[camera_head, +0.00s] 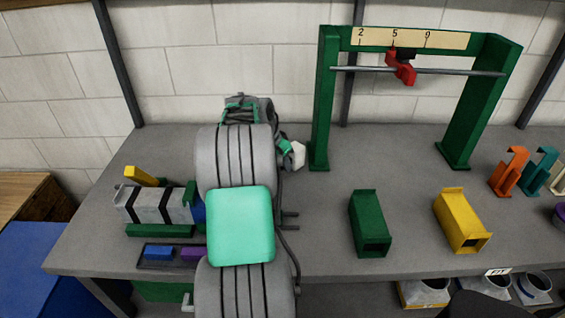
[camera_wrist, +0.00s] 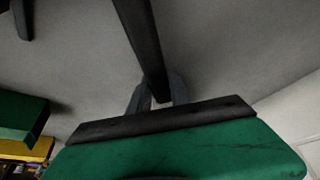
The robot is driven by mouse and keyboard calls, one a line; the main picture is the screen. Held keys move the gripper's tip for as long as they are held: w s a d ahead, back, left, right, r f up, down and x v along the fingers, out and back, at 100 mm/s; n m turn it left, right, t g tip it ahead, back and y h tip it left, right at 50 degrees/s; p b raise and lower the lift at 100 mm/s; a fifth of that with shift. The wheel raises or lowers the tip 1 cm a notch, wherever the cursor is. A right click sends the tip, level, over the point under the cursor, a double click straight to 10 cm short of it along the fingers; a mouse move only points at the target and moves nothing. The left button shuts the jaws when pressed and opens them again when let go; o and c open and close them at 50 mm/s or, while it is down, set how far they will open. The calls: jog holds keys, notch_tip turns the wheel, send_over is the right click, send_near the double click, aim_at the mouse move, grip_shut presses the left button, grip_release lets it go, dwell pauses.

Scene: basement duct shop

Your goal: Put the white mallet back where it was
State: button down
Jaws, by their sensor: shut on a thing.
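My gripper (camera_wrist: 160,96) shows in the wrist view with its two grey fingers closed around the end of a dark bar, which looks like a handle and runs up out of the picture. In the head view my arm hides most of the gripper. A small white block (camera_head: 298,155) shows just right of my arm, above the back of the bench; it looks like the head of the white mallet. The rest of the mallet is hidden there. I cannot tell whether it touches anything.
A green frame (camera_head: 319,105) with a number strip, rod and red slider (camera_head: 401,68) stands right of the white block. A green duct (camera_head: 369,223) and yellow duct (camera_head: 461,220) lie in front. The bench (camera_head: 325,205) is clear between.

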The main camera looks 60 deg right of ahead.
jog(key=shift+f, duration=0.15)
jog(key=c, duration=1.2)
grip_release()
jog(key=shift+r, duration=0.4)
jog(key=v, duration=1.1)
jog(key=shift+a+r, duration=0.25)
jog(key=shift+r, duration=0.05)
